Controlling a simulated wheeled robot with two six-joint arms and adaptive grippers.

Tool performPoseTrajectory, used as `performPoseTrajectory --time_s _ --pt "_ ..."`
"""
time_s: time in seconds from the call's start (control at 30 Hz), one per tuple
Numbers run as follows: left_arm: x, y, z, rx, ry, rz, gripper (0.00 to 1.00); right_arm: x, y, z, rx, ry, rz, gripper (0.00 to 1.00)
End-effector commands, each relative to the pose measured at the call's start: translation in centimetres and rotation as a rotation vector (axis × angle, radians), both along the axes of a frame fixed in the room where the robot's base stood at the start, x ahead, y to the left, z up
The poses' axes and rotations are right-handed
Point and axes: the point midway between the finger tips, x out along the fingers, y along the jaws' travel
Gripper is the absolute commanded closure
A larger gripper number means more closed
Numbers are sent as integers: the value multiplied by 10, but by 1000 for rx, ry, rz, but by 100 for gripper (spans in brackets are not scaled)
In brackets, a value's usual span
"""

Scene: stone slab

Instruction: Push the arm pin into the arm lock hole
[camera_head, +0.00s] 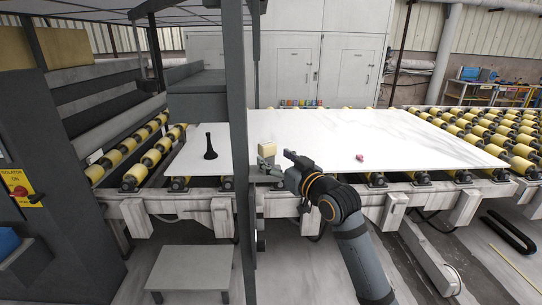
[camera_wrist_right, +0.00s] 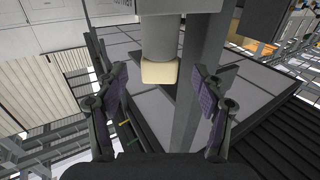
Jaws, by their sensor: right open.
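A beige block-shaped end on a grey cylinder (camera_wrist_right: 160,71) shows in the right wrist view; it may be the arm pin, but I cannot be sure. A beige block (camera_head: 267,149) also shows in the head view, just right of the grey post. My right gripper (camera_head: 268,165) is near this block, by the slab's front edge. In the wrist view my right gripper (camera_wrist_right: 159,80) is open, with its purple-padded fingers apart on either side of the beige end and not touching it. I cannot make out the arm lock hole. My left gripper is not in view.
A tall grey post (camera_head: 240,130) stands close left of my right gripper. A white stone slab (camera_head: 420,145) lies on yellow rollers, with a black object (camera_head: 210,148) and a small pink thing (camera_head: 360,157) on it. A dark machine (camera_head: 65,210) fills the left.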

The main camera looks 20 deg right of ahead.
Motion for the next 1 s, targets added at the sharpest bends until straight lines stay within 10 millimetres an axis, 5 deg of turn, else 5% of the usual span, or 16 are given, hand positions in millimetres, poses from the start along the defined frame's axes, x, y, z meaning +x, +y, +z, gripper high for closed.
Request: performPoseTrajectory --time_s 0.3,1.0 --pt "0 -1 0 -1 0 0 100 -39 -10 0 -5 0 -1 31" --pt "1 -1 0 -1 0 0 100 -42 -10 0 0 -1 1 31"
